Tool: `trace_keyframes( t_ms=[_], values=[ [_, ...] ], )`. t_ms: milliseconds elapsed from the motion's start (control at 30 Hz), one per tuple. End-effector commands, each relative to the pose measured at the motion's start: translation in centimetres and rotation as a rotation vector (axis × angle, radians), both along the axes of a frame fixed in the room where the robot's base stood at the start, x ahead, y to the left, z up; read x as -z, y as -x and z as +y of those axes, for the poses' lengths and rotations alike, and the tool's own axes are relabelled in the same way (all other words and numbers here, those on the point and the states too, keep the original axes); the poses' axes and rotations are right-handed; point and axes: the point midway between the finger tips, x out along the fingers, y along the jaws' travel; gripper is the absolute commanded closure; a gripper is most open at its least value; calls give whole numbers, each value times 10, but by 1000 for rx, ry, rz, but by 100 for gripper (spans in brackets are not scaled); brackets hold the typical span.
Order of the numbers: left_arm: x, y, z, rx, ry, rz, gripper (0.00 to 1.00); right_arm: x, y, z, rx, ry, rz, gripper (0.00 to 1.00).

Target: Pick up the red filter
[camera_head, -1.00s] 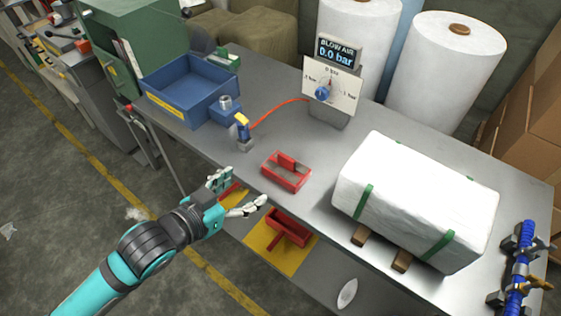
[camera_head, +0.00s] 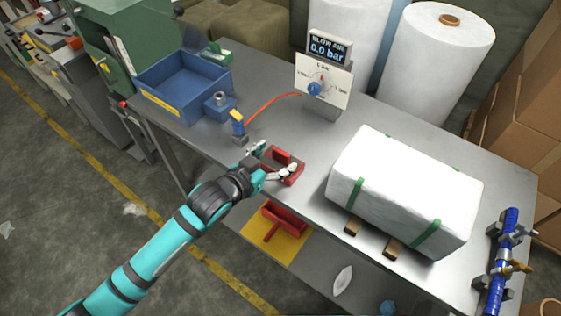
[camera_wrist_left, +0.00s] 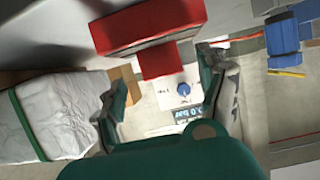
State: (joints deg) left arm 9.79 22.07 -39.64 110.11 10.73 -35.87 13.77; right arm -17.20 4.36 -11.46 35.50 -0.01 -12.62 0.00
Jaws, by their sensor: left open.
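The red filter (camera_head: 268,166), a shallow red frame with a raised handle, lies on the grey table top near its front edge. My left gripper (camera_head: 273,160) is open at it, fingers spread on either side, partly covering its left and front parts. In the left wrist view the filter (camera_wrist_left: 150,28) is above the gap between the open fingers (camera_wrist_left: 165,92). Its red handle points into that gap, with nothing clamped. Whether a finger touches it cannot be told. My right gripper is not in view.
A white wrapped block (camera_head: 405,185) with green straps stands on wooden bars to the right. A blow-air gauge (camera_head: 323,78), blue nozzle (camera_head: 238,123) and blue bin (camera_head: 185,85) stand behind. Another red part (camera_head: 284,220) lies on a yellow mat on the lower shelf.

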Motion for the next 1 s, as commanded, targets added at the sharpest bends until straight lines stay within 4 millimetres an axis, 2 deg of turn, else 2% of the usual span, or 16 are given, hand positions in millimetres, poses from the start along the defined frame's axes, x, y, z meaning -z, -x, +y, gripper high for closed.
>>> trace_keyframes(
  t_ms=[100,200,533,1000],
  values=[
    [1,-16,-10,0,0,0,25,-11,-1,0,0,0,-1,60],
    [8,-25,-16,0,1,1,25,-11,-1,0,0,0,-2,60],
    [12,-30,-20,1,1,-1,25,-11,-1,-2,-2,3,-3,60],
    [12,-30,-19,1,0,0,86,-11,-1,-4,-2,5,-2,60]
  ],
)
